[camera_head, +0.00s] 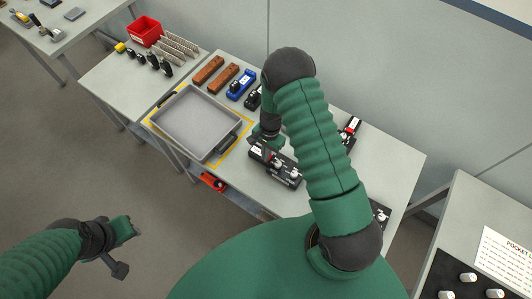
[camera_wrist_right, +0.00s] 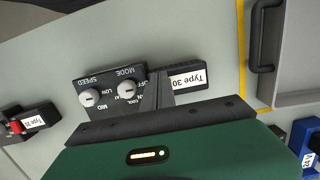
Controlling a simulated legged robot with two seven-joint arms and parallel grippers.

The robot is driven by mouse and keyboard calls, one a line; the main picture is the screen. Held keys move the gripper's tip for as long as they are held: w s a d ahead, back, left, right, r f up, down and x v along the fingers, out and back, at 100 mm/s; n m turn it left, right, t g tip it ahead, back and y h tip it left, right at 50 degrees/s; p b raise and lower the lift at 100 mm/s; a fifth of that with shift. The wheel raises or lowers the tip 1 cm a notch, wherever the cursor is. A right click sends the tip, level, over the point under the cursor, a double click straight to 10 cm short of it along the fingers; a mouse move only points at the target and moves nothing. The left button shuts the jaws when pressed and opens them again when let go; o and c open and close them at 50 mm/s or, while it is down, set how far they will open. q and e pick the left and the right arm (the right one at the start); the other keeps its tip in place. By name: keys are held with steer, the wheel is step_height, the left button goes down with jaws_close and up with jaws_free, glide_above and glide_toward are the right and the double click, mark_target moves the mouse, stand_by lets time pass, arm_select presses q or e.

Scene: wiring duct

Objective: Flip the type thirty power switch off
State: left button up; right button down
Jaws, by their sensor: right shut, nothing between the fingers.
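A black control box (camera_head: 284,172) lies on the middle table in the head view. In the right wrist view the box (camera_wrist_right: 112,88) shows a white "Type 30" label (camera_wrist_right: 187,80) and two light knobs, SPEED (camera_wrist_right: 90,97) and MODE (camera_wrist_right: 127,89). My right gripper (camera_wrist_right: 160,88) is shut and empty, its dark fingers over the box between the MODE knob and the label. They hide part of the box; contact cannot be told. A smaller box with a red switch (camera_wrist_right: 16,127) and a label lies at the wrist view's left. My left gripper (camera_head: 124,235) hangs over the floor.
A grey tray (camera_head: 150,117) stands left of the control box inside a yellow outline. Brown and blue parts (camera_head: 241,84) lie behind it. A red-switch box (camera_head: 352,125) sits at the back right, partly behind my right arm. A red bin (camera_head: 145,31) stands farther left.

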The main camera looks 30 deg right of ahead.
steer(key=shift+a, duration=0.1)
steer(key=shift+w+d, duration=0.2)
steer(key=shift+d, duration=0.35)
steer(key=shift+w+d, duration=0.15)
steer(key=shift+d, duration=0.4)
arm_select(q)
steer(key=shift+d+f, duration=0.15)
steer(key=shift+d, duration=0.05)
arm_select(e)
steer(key=shift+r, duration=0.1)
